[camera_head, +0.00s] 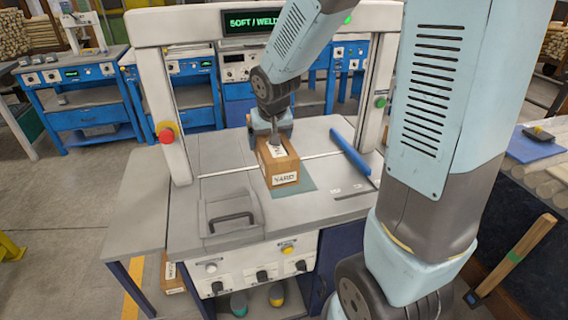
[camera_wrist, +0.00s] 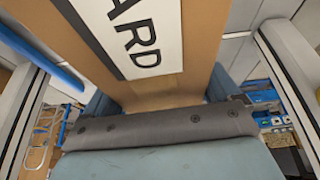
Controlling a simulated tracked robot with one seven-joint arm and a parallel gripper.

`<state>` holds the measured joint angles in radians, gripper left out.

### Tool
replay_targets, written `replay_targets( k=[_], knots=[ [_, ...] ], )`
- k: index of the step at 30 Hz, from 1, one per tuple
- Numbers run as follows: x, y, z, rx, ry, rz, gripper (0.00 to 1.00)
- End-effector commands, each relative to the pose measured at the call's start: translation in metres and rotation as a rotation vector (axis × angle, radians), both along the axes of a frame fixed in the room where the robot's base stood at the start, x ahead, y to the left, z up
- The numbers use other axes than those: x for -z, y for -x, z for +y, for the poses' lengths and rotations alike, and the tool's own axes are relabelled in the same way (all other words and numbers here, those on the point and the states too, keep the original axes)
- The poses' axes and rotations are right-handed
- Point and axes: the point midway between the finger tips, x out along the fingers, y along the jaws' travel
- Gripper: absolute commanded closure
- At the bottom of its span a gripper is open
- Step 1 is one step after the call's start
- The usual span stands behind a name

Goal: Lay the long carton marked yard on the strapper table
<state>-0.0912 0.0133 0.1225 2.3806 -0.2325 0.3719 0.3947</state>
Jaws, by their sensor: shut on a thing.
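The long carton marked yard (camera_head: 280,168) is brown with a white label on its near end. It lies at the middle of the strapper table (camera_head: 225,165), under the arch, partly over a green patch. Whether its underside touches the table is hard to tell. My gripper (camera_head: 271,133) is over the far part of the carton, shut on it. In the wrist view the carton (camera_wrist: 195,85) fills the space in front of the gripper (camera_wrist: 160,105), and its label reads "ARD", partly cut off.
The strapper's white arch (camera_head: 165,100) stands around the table, with a red button on its left post. A blue bar (camera_head: 350,152) lies right of the carton. Another carton (camera_head: 172,275) is low beneath the left side.

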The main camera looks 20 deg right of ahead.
Motion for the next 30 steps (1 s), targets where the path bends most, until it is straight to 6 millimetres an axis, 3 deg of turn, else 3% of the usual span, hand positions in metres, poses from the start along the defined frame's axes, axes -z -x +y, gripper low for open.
replay_targets(
  k=[16,30],
  knots=[
    [0.004,-0.019,-0.017,0.019,-0.010,0.002,0.64],
    [0.038,-0.087,-0.047,0.020,-0.009,0.002,0.64]
  ],
)
